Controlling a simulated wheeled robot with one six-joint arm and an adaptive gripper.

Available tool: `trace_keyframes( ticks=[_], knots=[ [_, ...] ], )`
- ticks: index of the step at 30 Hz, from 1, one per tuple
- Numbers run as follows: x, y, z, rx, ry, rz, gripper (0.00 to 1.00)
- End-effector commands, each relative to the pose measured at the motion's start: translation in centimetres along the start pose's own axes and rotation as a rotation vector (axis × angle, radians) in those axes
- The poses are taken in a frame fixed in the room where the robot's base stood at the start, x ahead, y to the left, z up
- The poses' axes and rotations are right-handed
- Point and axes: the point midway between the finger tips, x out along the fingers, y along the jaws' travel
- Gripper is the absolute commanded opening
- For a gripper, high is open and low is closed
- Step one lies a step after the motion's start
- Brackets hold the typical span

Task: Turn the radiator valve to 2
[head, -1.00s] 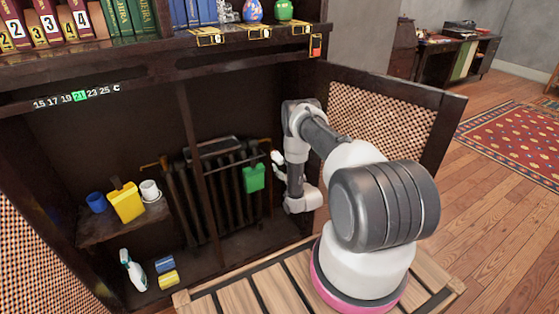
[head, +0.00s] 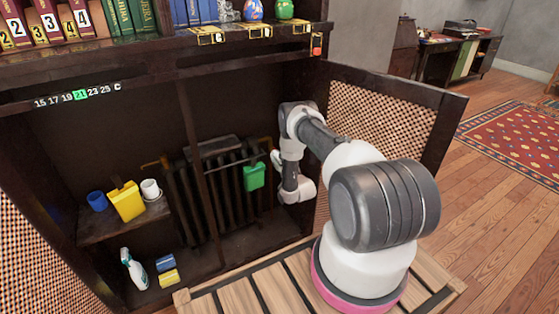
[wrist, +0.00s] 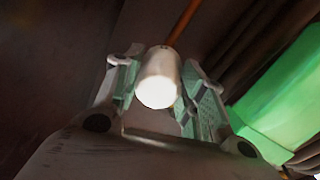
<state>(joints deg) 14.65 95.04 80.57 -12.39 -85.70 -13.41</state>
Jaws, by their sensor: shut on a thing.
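The radiator valve (wrist: 158,85) is a white cylinder in the wrist view, with its bright round end facing the camera. A copper-coloured pipe (wrist: 183,22) runs behind it. My gripper (wrist: 162,62) has one finger on each side of the valve and is shut on it. No number or mark on the valve is readable. In the head view the dark ribbed radiator (head: 222,205) stands inside the open cabinet. My wrist hides most of the gripper and the valve there, at the radiator's right end.
A green container (head: 254,177) hangs on the radiator's front, close to the gripper's right in the wrist view (wrist: 285,95). The open cabinet door (head: 385,120) stands right of my arm. A shelf at left holds a yellow container (head: 127,202), a blue cup (head: 97,202) and a white mug (head: 151,189).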

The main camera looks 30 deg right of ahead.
Motion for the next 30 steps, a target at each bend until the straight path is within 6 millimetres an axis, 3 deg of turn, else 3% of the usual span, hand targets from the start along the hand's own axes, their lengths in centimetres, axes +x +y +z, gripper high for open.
trace_keyframes(
  ticks=[14, 30],
  knots=[
    [0.04, 0.03, -0.11, 0.152, -0.009, -0.003, 0.16],
    [0.01, 0.18, -0.11, 0.647, -0.046, -0.013, 0.16]
  ],
)
